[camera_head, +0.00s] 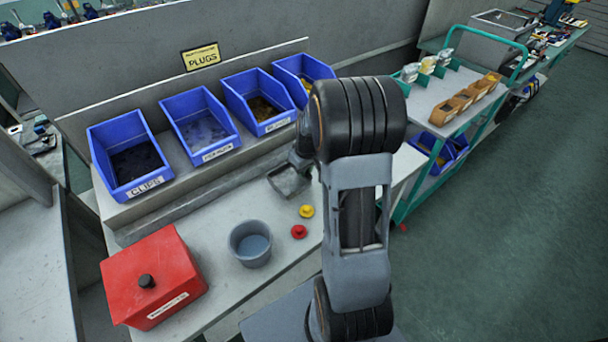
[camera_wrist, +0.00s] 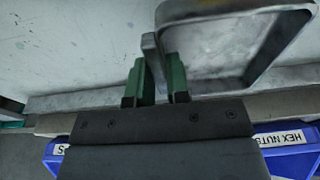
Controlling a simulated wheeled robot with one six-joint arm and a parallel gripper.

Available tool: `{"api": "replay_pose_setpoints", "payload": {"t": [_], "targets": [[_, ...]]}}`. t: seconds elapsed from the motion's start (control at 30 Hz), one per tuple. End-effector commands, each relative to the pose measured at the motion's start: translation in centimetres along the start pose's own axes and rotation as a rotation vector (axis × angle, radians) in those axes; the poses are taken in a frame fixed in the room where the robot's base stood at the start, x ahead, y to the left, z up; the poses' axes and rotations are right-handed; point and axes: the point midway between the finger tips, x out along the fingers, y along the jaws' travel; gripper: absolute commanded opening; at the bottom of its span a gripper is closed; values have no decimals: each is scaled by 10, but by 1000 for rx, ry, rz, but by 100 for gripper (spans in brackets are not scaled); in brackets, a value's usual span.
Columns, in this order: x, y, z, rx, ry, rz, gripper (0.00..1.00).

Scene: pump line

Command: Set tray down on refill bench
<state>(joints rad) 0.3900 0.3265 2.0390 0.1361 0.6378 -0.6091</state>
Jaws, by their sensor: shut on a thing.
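A small grey metal tray (camera_head: 288,182) with a raised rim is at the back of the refill bench (camera_head: 195,225), just before the raised shelf. In the wrist view the tray (camera_wrist: 222,60) extends right of my gripper (camera_wrist: 162,75), whose green fingers are shut on the tray's upright tab. The tray looks empty and roughly level, over or on the pale bench top (camera_wrist: 75,50). I cannot tell whether its underside touches the bench. In the head view my arm hides most of my gripper and the tray's right side.
Blue bins (camera_head: 130,155) stand in a row on the raised shelf behind the bench. A grey pot (camera_head: 250,246), a red piece (camera_head: 299,232), a yellow piece (camera_head: 306,211) and a red box (camera_head: 152,278) occupy the front. A green-framed cart (camera_head: 455,98) stands right.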

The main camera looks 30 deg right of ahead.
Motion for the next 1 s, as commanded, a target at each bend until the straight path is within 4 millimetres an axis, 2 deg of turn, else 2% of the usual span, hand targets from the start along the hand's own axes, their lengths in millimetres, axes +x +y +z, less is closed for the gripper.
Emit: {"api": "replay_pose_setpoints", "payload": {"t": [0.23, 0.47, 0.87, 0.9, 1.0], "targets": [[11, 4, -5, 1, 0, 0, 0], [38, 4, 0, 0, -1, 0, 0], [44, 4, 1, 0, 1, 1, 0], [43, 4, 1, 0, 0, 1, 18], [42, 4, 1, 0, 0, 0, 28]]}}
